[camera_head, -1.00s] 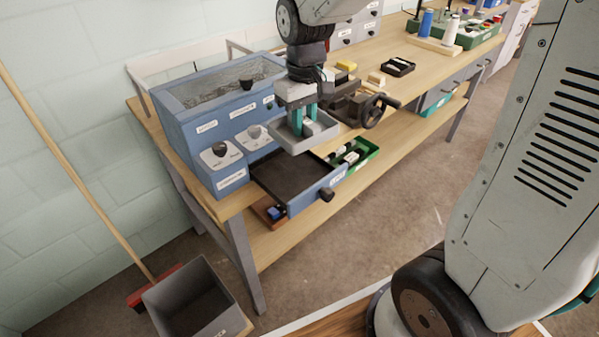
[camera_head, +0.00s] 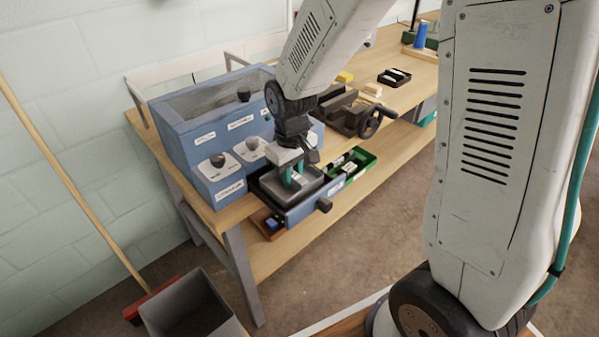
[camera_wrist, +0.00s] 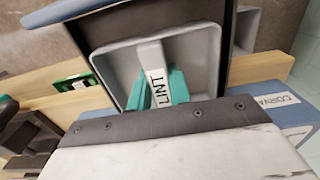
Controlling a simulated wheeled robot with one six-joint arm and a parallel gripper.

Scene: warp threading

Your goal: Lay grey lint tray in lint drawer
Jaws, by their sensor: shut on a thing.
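The grey lint tray (camera_head: 308,184) is inside the open lint drawer (camera_head: 330,190) of the blue cabinet, within its dark walls. Whether it touches the drawer floor is hard to tell. In the wrist view the tray (camera_wrist: 200,55) shows a raised white handle marked LINT (camera_wrist: 157,75). My gripper (camera_head: 293,177) points down into the drawer, its teal fingers shut on that handle. The wrist view shows the fingers (camera_wrist: 158,90) on both sides of it. The drawer has a blue front with a black knob (camera_head: 325,205).
The blue cabinet (camera_head: 215,135) with knobs stands on the wooden bench (camera_head: 410,68). A green tray (camera_head: 350,170) sits beside the drawer. A vise with a handwheel (camera_head: 370,122) is to the right. A grey bin (camera_head: 190,305) and a broom (camera_head: 75,190) are at the lower left.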

